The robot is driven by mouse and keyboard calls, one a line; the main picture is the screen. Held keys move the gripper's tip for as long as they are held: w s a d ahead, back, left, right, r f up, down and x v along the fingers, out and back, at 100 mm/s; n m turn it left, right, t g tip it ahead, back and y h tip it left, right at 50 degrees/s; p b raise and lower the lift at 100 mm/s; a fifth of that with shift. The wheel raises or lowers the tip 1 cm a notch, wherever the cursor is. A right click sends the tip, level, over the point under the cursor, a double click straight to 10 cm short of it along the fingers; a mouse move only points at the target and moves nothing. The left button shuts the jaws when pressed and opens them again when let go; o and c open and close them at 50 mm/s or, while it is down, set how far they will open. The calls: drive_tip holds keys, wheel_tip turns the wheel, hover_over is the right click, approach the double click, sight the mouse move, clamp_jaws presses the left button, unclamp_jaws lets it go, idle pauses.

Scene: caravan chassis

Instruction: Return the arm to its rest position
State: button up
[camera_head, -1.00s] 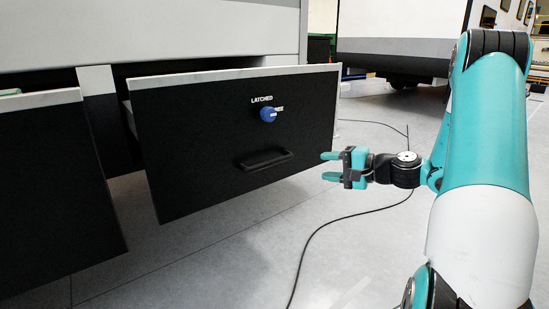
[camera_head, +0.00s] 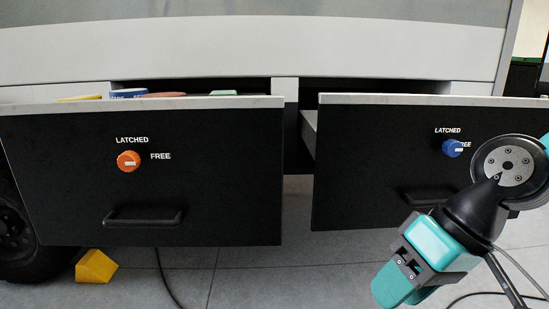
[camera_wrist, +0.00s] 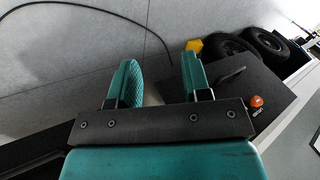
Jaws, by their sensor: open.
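My gripper (camera_head: 408,275) is at the lower right of the head view, in front of and below the right drawer, pointing down and to the left. In the wrist view my gripper (camera_wrist: 160,85) shows two teal fingers spread apart with nothing between them. The right drawer (camera_head: 365,170) is pulled out, with a blue knob (camera_head: 452,148) and a black handle partly hidden by my arm. The left drawer (camera_head: 225,180) is also pulled out, with an orange knob (camera_head: 128,161) and a black handle (camera_head: 143,217). The orange knob also shows in the wrist view (camera_wrist: 257,101).
Several coloured items lie in the left drawer, including a blue one (camera_head: 128,93) and a green one (camera_head: 223,92). A yellow wheel chock (camera_head: 96,266) stands by a black tyre (camera_head: 22,235).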

drive_tip(key=s+a+n+h, duration=0.1)
drive_tip(key=s+n+h, duration=0.15)
drive_tip(key=s, duration=0.35)
wheel_tip(320, 180, up, 21)
drive_tip(key=p, duration=2)
drive_tip(key=shift+g+y, duration=0.3)
drive_tip(key=shift+y, duration=0.05)
